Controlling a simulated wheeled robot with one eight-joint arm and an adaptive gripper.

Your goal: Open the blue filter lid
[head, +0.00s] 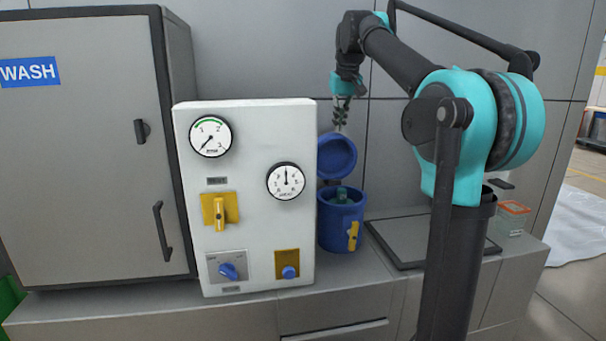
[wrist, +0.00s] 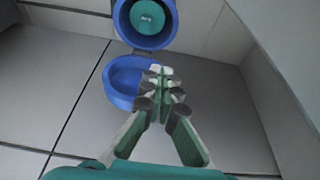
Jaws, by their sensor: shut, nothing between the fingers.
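The blue filter lid (head: 337,157) stands swung up and open above the blue filter housing (head: 335,232) in the head view. The housing's mouth is uncovered and a teal filter piece (head: 342,195) shows inside. In the wrist view the lid (wrist: 120,85) lies beside the fingers, and the open housing (wrist: 122,22) with the round teal piece (wrist: 149,17) is at the top. My gripper (head: 340,126) is shut and empty, pointing down just above the raised lid's top edge. It also shows in the wrist view (wrist: 163,78). Whether the fingers touch the lid is unclear.
A yellow latch (head: 353,236) is on the housing's front. A white gauge panel (head: 245,238) stands close on the left, beside a grey wash cabinet (head: 90,150). A dark flat tray (head: 400,252) lies to the right. A wall is close behind the housing.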

